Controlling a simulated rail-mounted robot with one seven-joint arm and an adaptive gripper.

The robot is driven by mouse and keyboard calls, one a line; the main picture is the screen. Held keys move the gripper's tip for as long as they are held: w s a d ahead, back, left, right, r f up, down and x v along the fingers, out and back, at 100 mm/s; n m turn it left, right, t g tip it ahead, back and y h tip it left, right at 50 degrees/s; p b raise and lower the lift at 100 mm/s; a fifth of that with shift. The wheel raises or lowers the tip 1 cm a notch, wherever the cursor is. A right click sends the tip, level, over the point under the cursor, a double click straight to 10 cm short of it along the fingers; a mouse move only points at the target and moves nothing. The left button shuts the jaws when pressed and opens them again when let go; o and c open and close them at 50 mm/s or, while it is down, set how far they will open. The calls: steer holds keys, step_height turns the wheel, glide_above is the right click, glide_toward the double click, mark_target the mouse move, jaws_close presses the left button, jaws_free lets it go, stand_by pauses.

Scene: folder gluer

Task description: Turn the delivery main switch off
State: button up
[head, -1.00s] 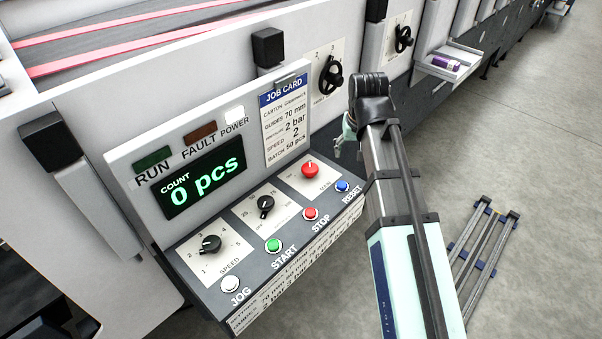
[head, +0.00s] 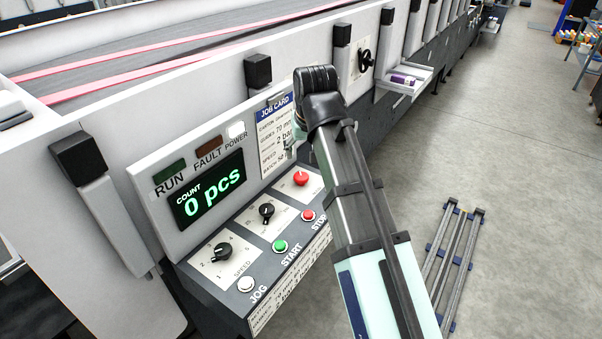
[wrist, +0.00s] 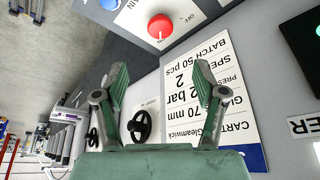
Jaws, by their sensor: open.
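The main switch is a red rotary knob (head: 301,179) on a white plate on the sloped control panel (head: 243,213). In the wrist view the red knob (wrist: 160,27) is at the top centre, with "OFF" beside it and a partly cut label that seems to read "MAIN". My gripper (wrist: 158,82) is open and empty, its two green fingers apart, with the job card behind the right finger. The knob lies beyond the fingertips, not between them. In the head view my arm hides most of the gripper, which is in front of the job card (head: 272,130).
A black speed knob (head: 223,251), another black knob (head: 267,210), a green start button (head: 280,246) and a red stop button (head: 308,215) share the panel. The count display (head: 209,189) reads 0 pcs. A black handwheel (wrist: 139,124) is left of the card in the wrist view.

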mark_target(301, 176)
steer(key=p+x, duration=0.2)
steer(key=x, duration=1.1)
steer(key=c, duration=1.1)
